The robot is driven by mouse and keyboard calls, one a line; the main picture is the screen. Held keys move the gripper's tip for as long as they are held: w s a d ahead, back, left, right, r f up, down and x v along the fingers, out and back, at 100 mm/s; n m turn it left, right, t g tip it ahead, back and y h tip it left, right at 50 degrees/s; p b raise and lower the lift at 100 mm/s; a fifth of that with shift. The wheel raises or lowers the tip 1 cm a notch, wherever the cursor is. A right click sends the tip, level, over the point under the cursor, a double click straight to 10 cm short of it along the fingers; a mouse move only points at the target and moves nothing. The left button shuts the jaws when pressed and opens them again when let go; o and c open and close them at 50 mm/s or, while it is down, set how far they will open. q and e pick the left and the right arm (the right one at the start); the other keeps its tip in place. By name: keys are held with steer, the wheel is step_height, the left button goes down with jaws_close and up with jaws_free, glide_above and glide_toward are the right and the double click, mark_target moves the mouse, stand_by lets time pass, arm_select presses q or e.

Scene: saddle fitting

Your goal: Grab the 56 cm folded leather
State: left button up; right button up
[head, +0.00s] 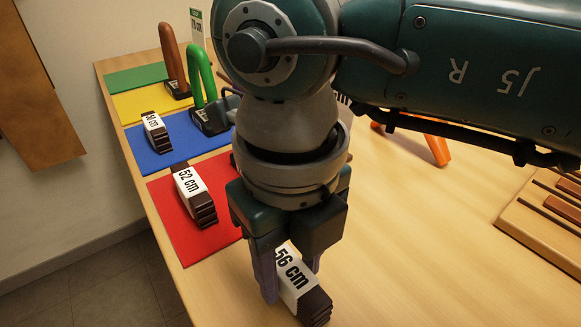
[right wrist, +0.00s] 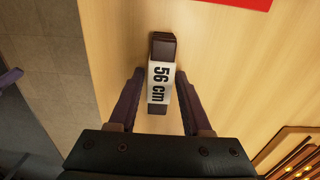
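The 56 cm folded leather (head: 296,280) is a dark brown stack with a white "56 cm" label, lying on the bare wood table near its front edge. It also shows in the right wrist view (right wrist: 161,85). My right gripper (head: 291,282) points down over it. In the right wrist view its fingers (right wrist: 159,100) are open, one on each side of the leather, with a visible gap on both sides. Part of the leather is hidden behind the fingers in the head view. My left gripper is not seen in the head view; a dark purple piece at the wrist view's left edge is unclear.
The 52 cm leather (head: 187,185) lies on a red mat (head: 175,228). Another labelled leather (head: 155,130) lies on a blue mat (head: 150,158). Yellow and green mats and looped handled tools stand behind. A slotted wooden rack (head: 520,220) is at right.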

jaws_close()
steer(key=shift+r, duration=0.1)
stand_by(0.4)
